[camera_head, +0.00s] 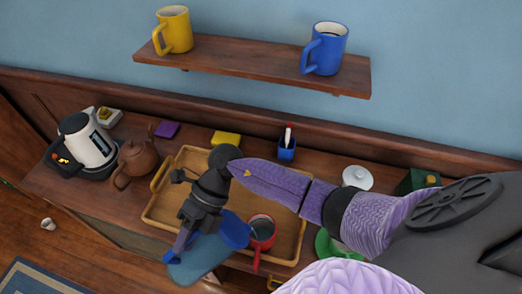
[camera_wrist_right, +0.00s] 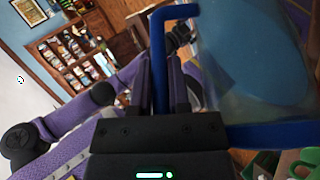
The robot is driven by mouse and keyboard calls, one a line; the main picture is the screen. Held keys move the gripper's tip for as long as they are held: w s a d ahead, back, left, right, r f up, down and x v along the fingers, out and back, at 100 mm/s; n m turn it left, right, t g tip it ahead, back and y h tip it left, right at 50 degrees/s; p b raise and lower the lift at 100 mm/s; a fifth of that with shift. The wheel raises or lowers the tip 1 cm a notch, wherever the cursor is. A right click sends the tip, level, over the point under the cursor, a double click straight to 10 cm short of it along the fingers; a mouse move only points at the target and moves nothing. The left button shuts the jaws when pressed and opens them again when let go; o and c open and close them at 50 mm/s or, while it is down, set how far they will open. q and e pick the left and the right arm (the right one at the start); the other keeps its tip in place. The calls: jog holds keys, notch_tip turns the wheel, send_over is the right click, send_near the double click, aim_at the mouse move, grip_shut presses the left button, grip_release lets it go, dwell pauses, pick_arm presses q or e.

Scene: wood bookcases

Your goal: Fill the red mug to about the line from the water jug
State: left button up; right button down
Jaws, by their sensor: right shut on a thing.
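My right gripper (camera_head: 182,240) is shut on the blue handle (camera_wrist_right: 172,70) of the water jug. The handle stands between the two dark fingers in the right wrist view. The jug (camera_head: 195,264) has a pale blue see-through body and a darker blue end (camera_head: 235,230). It is held tilted in the air, with that end close to the red mug's left side. The red mug (camera_head: 264,244) stands upright on the tray, its handle towards me. Its inside looks dark greyish; the water level and the line cannot be made out.
The wooden tray (camera_head: 163,207) lies on the sideboard. A kettle (camera_head: 90,145) and a brown teapot (camera_head: 138,160) stand left of it. A green mug (camera_head: 325,246) and a white lidded pot (camera_head: 357,178) are to the right. A shelf (camera_head: 250,66) holds yellow and blue mugs.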

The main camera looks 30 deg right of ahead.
pick_arm(q)
jog(key=shift+a, duration=0.25)
pick_arm(e)
jog(key=shift+r, duration=0.1)
jog(key=shift+d, duration=0.1)
pick_arm(q)
jog(key=shift+a, duration=0.3)
pick_arm(e)
jog(key=shift+y, duration=0.3)
pick_arm(q)
jog(key=shift+d, duration=0.25)
pick_arm(e)
jog(key=shift+d+r, duration=0.1)
jog(key=shift+r, duration=0.05)
pick_arm(q)
jog(key=shift+d, duration=0.3)
pick_arm(e)
jog(key=shift+r, duration=0.1)
pick_arm(q)
jog(key=shift+a, duration=0.25)
pick_arm(e)
jog(key=shift+d, duration=0.1)
jog(key=shift+r, duration=0.1)
pick_arm(q)
jog(key=shift+a, duration=0.3)
jog(key=shift+d+f, duration=0.1)
jog(key=shift+d, duration=0.45)
pick_arm(e)
jog(key=shift+d, duration=0.1)
